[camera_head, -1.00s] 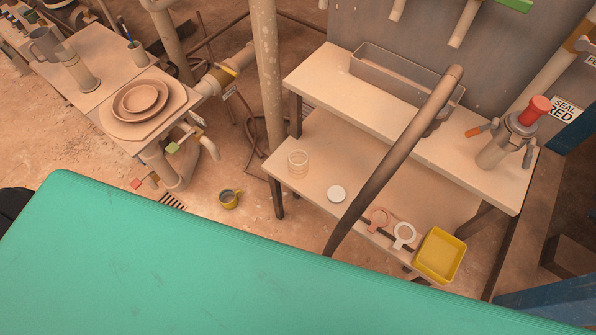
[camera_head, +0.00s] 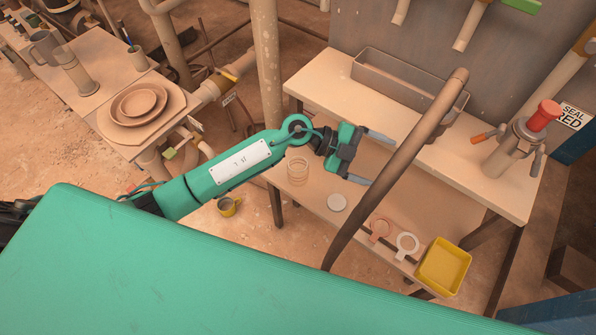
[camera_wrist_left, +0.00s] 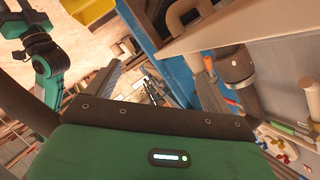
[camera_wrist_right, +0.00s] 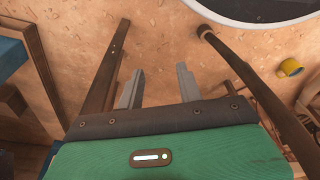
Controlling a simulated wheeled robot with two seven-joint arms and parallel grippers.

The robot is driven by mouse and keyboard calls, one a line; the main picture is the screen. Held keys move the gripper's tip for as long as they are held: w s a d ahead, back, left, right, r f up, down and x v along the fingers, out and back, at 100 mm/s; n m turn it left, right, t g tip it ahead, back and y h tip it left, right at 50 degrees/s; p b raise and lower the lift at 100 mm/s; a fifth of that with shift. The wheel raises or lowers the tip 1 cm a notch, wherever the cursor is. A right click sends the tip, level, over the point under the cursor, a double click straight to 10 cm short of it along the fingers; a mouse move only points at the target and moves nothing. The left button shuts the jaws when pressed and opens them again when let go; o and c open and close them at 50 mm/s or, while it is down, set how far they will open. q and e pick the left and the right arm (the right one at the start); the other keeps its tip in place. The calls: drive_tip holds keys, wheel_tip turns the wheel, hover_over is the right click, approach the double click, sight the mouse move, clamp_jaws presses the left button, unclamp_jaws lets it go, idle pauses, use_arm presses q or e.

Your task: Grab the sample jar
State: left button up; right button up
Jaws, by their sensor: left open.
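A clear, empty-looking jar (camera_head: 298,172) stands upright on the left part of the lower shelf in the head view, and I take it as the sample jar. A round white lid (camera_head: 337,202) lies flat to its right. My left gripper (camera_head: 378,158) is open and empty, right of the jar and above the shelf, its fingers pointing right, away from the jar. The left wrist view shows its spread fingers (camera_wrist_left: 155,80) with no jar between them. My right gripper (camera_wrist_right: 160,85) shows only in its wrist view, open and empty above the floor.
A dark slanted bar (camera_head: 400,165) crosses before the shelves, close to my left fingertips. The upper shelf (camera_head: 330,85) carries a metal trough (camera_head: 400,85). A yellow tray (camera_head: 444,267) and two ring-shaped pieces (camera_head: 407,246) sit at lower right. A yellow mug (camera_head: 228,206) is on the floor.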

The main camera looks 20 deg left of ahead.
use_arm(q)
drive_tip(key=a+f+m+g+y, duration=0.1)
drive_tip(key=a+f+g+y, duration=0.1)
drive_tip(key=a+f+y, duration=0.3)
drive_tip(key=n+t+y, duration=0.1)
drive_tip(key=n+y, duration=0.1)
drive_tip(key=y, duration=0.8)
hover_over(298, 165)
drive_tip(key=s+d, duration=0.1)
drive_tip(key=s, duration=0.2)
drive_tip(key=f, duration=0.2)
wheel_tip(298, 165, down, 13)
drive_tip(key=shift+r+b, duration=0.1)
drive_tip(key=shift+b, duration=0.2)
drive_tip(key=shift+c, duration=0.3)
drive_tip(key=c, duration=1.1)
